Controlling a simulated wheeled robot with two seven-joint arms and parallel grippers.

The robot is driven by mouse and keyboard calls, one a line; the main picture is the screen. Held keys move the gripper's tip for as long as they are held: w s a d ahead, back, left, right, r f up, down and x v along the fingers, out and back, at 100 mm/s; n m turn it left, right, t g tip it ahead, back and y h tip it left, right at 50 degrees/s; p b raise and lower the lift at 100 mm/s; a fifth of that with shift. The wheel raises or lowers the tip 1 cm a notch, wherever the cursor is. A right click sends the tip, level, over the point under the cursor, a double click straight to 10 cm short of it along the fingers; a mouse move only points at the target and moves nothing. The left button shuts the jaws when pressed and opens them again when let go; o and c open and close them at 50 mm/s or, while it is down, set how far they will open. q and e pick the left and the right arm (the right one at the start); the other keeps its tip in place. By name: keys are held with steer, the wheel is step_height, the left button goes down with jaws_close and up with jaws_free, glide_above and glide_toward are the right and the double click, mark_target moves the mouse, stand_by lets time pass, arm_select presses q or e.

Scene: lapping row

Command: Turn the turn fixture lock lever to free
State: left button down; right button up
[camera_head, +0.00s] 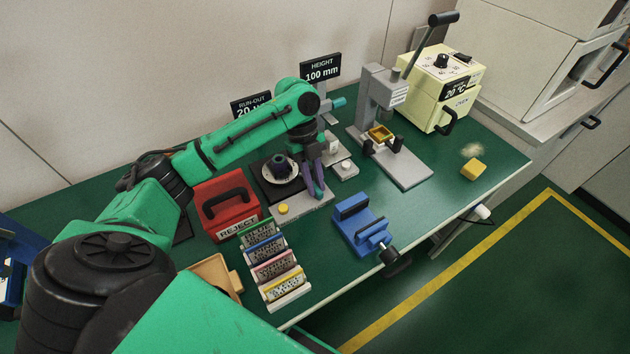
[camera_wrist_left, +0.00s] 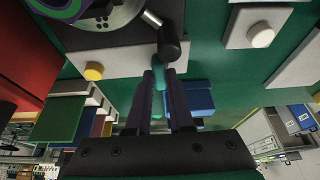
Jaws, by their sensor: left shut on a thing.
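The turn fixture (camera_head: 305,205) is a grey plate with a yellow button and a round silver disc (camera_wrist_left: 108,20) carrying a dark ring-shaped part (camera_head: 281,167). In the left wrist view, a thin silver rod leads from the disc side to a black knob of the lock lever (camera_wrist_left: 169,45). My left gripper (camera_head: 317,194) points down at the right end of the fixture. The fingers hide most of the lever in the head view. My right gripper is not in view.
A red REJECT box (camera_head: 225,208) stands left of the fixture, with a rack of labelled blocks (camera_head: 284,292) in front. A blue vise (camera_head: 362,226) is to the right. A grey press (camera_head: 400,165) and a cream oven (camera_head: 438,85) stand further back right.

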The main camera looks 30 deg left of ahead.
arm_select(q)
steer(key=shift+r+n+p, duration=0.2)
steer(key=shift+n+p, duration=0.1)
steer(key=shift+p, duration=0.3)
steer(key=n+t+p, duration=0.1)
steer(key=n+p, duration=0.3)
steer(key=p, duration=0.2)
steer(key=n+t+p, duration=0.2)
steer(key=n+p, duration=0.3)
steer(key=p, duration=0.1)
steer(key=n+t+p, duration=0.2)
steer(key=n+p, duration=0.2)
steer(key=p, duration=0.2)
steer(key=shift+s+r+n+p, duration=0.15)
steer(key=shift+s+n+p, duration=0.15)
steer(key=shift+s, duration=0.1)
steer(key=shift+n+t+y+p, duration=0.4)
steer(key=shift+n+y+p, duration=0.1)
steer(key=shift+n+p, duration=0.55)
steer(key=shift+f+n+y+p, duration=0.3)
steer(key=shift+n+p, duration=0.25)
steer(key=shift+n, duration=0.3)
steer(key=c, duration=0.8)
jaws_free()
